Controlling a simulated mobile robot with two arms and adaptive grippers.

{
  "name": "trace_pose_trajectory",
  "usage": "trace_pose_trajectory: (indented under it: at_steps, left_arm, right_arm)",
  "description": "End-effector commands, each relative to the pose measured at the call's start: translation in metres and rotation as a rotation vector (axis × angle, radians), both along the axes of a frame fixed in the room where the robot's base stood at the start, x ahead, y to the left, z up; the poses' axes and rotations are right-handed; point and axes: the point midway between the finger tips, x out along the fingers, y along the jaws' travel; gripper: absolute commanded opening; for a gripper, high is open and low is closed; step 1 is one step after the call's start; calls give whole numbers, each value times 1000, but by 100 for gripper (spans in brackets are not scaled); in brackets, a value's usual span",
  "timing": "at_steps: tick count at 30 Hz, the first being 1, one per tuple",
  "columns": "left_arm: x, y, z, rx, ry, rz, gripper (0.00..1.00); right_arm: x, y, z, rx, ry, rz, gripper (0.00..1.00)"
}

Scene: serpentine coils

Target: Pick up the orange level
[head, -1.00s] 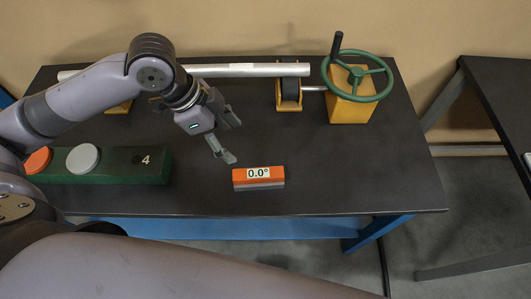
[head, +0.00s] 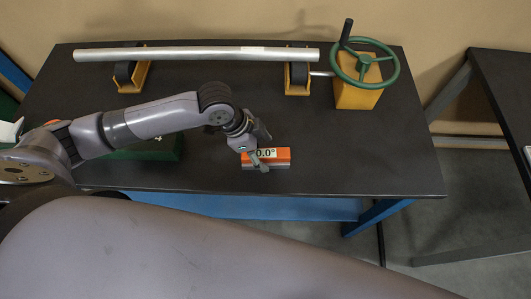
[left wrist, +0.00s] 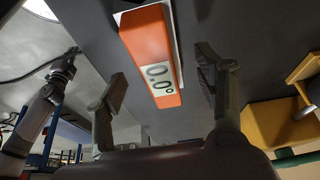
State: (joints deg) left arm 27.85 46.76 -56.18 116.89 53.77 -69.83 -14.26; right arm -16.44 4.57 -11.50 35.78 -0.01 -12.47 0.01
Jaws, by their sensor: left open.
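The orange level (head: 282,157) lies on the dark table near its front edge, with a white display reading 0.0°. It also shows in the left wrist view (left wrist: 147,48), between and beyond the two fingers. My left gripper (head: 262,160) is at the level in the head view and hides part of its display. In the left wrist view my left gripper (left wrist: 160,88) has its fingers spread apart with nothing held; I cannot tell whether a finger touches the level.
A metal tube (head: 190,54) rests on yellow roller stands (head: 298,86) at the back. A green handwheel (head: 364,64) on a yellow block stands back right. A green box (head: 160,149) is partly hidden behind my left arm. The table's right front is clear.

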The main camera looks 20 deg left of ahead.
Motion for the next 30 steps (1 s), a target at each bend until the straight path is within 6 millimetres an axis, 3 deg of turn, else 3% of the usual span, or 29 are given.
trace_pose_trajectory:
  at_steps: [6,14,30]
  left_arm:
    - [2,-9,-22,-1,0,0,63]
    - [3,-9,-24,0,-1,-1,63]
    - [3,-9,-24,0,-1,-1,27]
  right_arm:
    - [-23,-1,6,-2,33,0,0]
    - [-20,-1,5,-3,30,0,0]
    - [-12,-1,6,-1,16,-1,0]
